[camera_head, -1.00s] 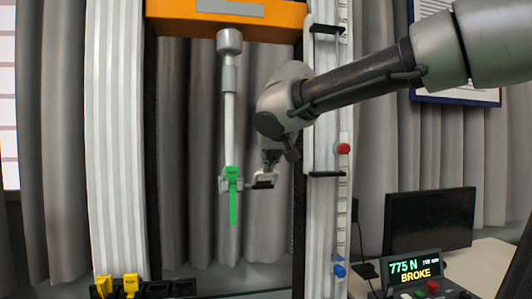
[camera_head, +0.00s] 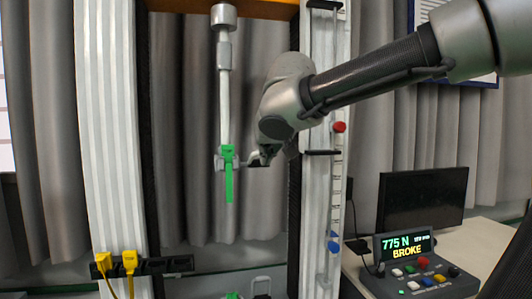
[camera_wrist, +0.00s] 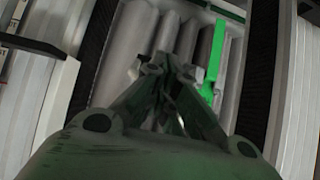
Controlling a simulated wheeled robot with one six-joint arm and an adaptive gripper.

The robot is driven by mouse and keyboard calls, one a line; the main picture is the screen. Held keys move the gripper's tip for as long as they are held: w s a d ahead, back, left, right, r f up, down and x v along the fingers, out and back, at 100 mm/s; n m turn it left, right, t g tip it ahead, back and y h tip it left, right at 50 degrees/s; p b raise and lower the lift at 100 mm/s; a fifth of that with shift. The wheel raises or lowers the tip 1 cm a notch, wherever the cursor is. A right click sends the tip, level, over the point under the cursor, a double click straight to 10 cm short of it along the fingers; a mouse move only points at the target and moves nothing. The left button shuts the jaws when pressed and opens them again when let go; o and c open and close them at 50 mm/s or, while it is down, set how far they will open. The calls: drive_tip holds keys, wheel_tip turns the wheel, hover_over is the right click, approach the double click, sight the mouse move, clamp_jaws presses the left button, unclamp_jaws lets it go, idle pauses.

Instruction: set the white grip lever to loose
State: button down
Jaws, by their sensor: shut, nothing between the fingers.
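The upper grip (camera_head: 220,163) hangs on a pale rod from the orange crosshead and holds a green strip (camera_head: 229,183), which hangs down free at its lower end. The strip also shows in the wrist view (camera_wrist: 214,52), right of my fingers. A short pale piece sticks out from the grip's right side toward my gripper (camera_head: 264,157). I cannot tell for sure whether it is the white lever, or its setting. My gripper is shut and empty, close to the right of the upper grip; contact is unclear. It fills the lower wrist view (camera_wrist: 158,75).
A lower grip (camera_head: 262,284) and a green stub (camera_head: 232,295) show at the bottom edge. Pale tower columns (camera_head: 110,150) stand at both sides. Yellow clips (camera_head: 129,262) sit at lower left. A control box (camera_head: 418,272) reading "775 N BROKE" and a monitor (camera_head: 423,200) stand at right.

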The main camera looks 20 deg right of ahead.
idle(0.8)
wheel_tip(320, 180, up, 4)
drive_tip(key=w, duration=0.2)
drive_tip(key=s, duration=1)
drive_tip(key=shift+s+a+f, duration=0.25)
drive_tip(key=shift+s+a, duration=0.05)
drive_tip(key=shift+s, duration=0.1)
